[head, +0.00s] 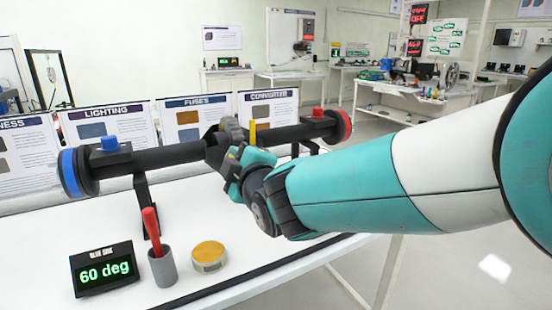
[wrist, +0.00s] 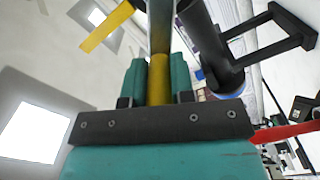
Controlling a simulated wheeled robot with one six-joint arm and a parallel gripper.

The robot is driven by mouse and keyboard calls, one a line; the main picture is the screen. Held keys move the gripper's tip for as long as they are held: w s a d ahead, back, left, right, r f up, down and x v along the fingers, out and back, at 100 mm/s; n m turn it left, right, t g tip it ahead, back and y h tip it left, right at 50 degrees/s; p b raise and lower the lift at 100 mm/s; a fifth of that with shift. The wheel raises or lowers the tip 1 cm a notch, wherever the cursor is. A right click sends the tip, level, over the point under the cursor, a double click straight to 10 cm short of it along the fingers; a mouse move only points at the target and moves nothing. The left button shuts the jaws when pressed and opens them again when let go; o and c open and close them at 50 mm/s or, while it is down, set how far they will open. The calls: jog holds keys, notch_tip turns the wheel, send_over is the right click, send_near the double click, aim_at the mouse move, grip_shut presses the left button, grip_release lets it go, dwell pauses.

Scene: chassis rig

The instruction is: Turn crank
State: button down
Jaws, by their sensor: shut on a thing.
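A black shaft (head: 170,155) runs across the stand, with a blue disc (head: 70,172) at its left end and a red disc (head: 340,124) at its right end. The crank (head: 231,130) sits at mid-shaft, partly hidden behind my gripper. My gripper (head: 236,162) is at the crank. In the wrist view its two teal fingers (wrist: 159,82) are shut on the yellow crank handle (wrist: 159,68). A flat yellow strip (wrist: 106,26) stands apart from the fingers; a yellow upright piece (head: 252,133) shows near the crank in the head view. A display (head: 104,270) reads 60 deg.
A grey cup (head: 162,267) with a red-handled tool (head: 151,228) and a round yellow-topped tin (head: 208,256) stand on the white table (head: 280,245) in front of the shaft. Printed panels (head: 108,132) stand behind it. A black support (head: 143,200) carries the shaft at left.

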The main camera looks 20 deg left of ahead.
jog(key=shift+s+f, duration=0.1)
jog(key=c, duration=1)
grip_release()
jog(key=shift+o, duration=0.2)
jog(key=b+v, duration=0.2)
jog(key=v, duration=1.5)
jog(key=shift+d, duration=0.2)
